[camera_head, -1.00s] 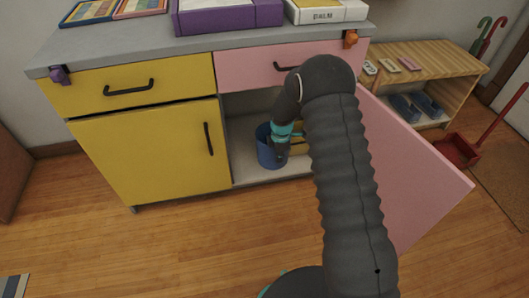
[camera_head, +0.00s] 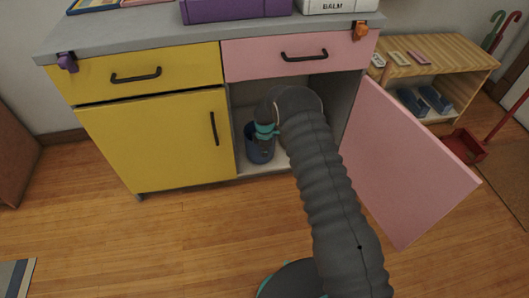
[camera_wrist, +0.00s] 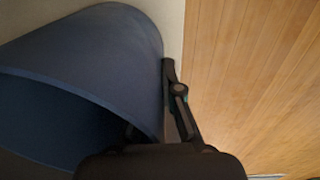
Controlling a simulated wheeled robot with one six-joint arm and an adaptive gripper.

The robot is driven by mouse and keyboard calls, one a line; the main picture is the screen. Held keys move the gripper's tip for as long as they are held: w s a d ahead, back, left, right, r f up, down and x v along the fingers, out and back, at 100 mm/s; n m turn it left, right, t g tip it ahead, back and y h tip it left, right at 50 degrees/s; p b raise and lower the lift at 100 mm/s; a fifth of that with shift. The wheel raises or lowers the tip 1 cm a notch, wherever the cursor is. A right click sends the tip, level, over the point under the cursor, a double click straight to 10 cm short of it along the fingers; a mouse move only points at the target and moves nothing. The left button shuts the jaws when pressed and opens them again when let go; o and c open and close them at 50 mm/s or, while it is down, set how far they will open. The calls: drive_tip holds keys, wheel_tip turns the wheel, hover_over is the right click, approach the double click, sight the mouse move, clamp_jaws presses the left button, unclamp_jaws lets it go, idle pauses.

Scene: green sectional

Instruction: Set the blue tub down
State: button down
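The blue tub (camera_head: 256,154) is inside the open lower compartment behind the pink door (camera_head: 405,165), towards its left side. It looks upright, low over or on the compartment floor (camera_head: 249,170); I cannot tell whether it touches. My gripper (camera_head: 264,146) reaches down at the tub. In the wrist view, the tub (camera_wrist: 95,45) fills the left side, and my gripper (camera_wrist: 160,118) has one finger against the outside of its wall and the other over the rim, mostly hidden. It appears closed on the wall. My arm hides the right part of the compartment.
The pink door stands wide open to the right. The yellow door (camera_head: 160,140) on the left is shut, as are both drawers. A purple box (camera_head: 235,8) sits on the countertop. A low wooden shelf (camera_head: 440,55) and a red dustpan (camera_head: 465,143) are at the right.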

drive_tip(key=shift+f+b, duration=0.45)
drive_tip(key=shift+f, duration=0.1)
drive_tip(key=c, duration=1.3)
unclamp_jaws()
drive_tip(key=shift+r, duration=0.1)
drive_tip(key=shift+r+p, duration=0.5)
drive_tip(key=shift+p, duration=0.15)
drive_tip(key=shift+s+r, duration=0.2)
drive_tip(key=shift+r, duration=3.35)
